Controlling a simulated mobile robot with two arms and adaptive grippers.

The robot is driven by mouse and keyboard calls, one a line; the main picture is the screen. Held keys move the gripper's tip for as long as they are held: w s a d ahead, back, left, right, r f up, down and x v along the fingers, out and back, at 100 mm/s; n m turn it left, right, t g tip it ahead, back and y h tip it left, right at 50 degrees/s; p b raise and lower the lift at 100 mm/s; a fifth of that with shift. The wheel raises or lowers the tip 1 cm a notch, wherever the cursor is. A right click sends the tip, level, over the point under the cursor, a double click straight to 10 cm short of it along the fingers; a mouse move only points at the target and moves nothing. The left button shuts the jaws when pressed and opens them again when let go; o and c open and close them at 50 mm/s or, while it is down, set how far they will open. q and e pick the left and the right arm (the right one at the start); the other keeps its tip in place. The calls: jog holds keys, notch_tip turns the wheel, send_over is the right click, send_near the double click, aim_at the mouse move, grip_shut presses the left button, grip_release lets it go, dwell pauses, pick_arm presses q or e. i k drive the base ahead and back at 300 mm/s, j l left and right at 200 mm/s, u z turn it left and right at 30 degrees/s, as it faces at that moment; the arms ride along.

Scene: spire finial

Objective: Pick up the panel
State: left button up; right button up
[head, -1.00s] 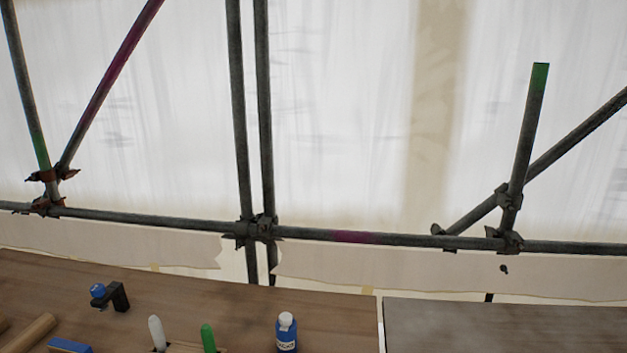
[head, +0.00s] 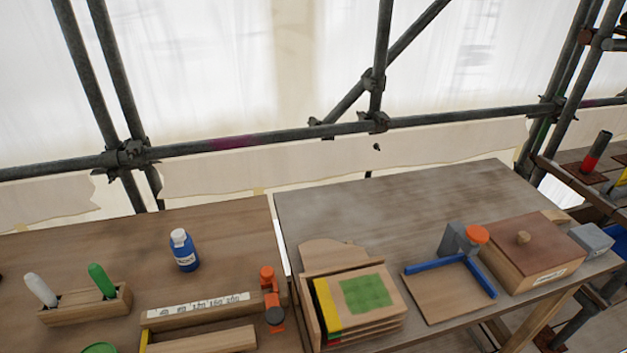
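A wooden open-fronted box (head: 312,317) on the right-hand table holds a flat stack of thin boards. The top board (head: 389,309) is pale wood with a green square and a yellow strip at its left. Edges of other boards, some red and green, show below it at the front. A flat wooden board with a blue L-shaped edge (head: 434,294) lies to the right of the box. I cannot tell which of these is the panel. Neither of my grippers is in view.
A lidded wooden box (head: 528,252) and a grey block with an orange knob (head: 464,239) stand at the right. The left table holds a blue bottle (head: 184,251), a marker rack (head: 84,304) and an orange-and-black clamp (head: 271,298). Scaffold tubes (head: 262,139) run behind. The right table's back is clear.

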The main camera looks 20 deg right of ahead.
aim_at(351, 299)
jog(key=l+z, duration=0.45)
jog(key=z, duration=0.25)
